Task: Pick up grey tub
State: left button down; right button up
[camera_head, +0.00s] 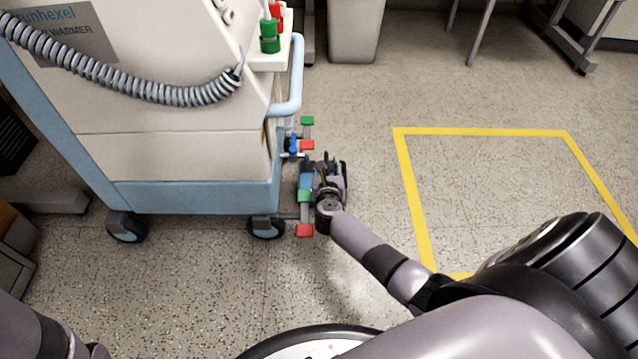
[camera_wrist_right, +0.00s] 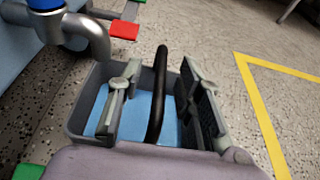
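The grey tub (camera_wrist_right: 82,103) shows in the right wrist view, with a light blue inside and a black handle (camera_wrist_right: 158,95) arching over it. In the head view the tub (camera_head: 305,180) is mostly hidden behind my right gripper, low beside the cart's right end. My right gripper (camera_head: 331,176) reaches down over it. In the right wrist view the fingers of the right gripper (camera_wrist_right: 160,98) are apart, one on each side of the handle, with gaps visible. My left gripper is out of view.
The white and blue wheeled cart (camera_head: 180,160) stands directly left of the tub. A grey pipe (camera_wrist_right: 92,35) and red and green end pieces (camera_head: 306,145) are close by. Open floor lies right, with a yellow taped outline (camera_head: 480,131). A bin (camera_head: 355,30) stands behind.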

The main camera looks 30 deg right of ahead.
grip_shut()
dwell(0.3)
dwell(0.6)
jog(key=shift+r, duration=0.15)
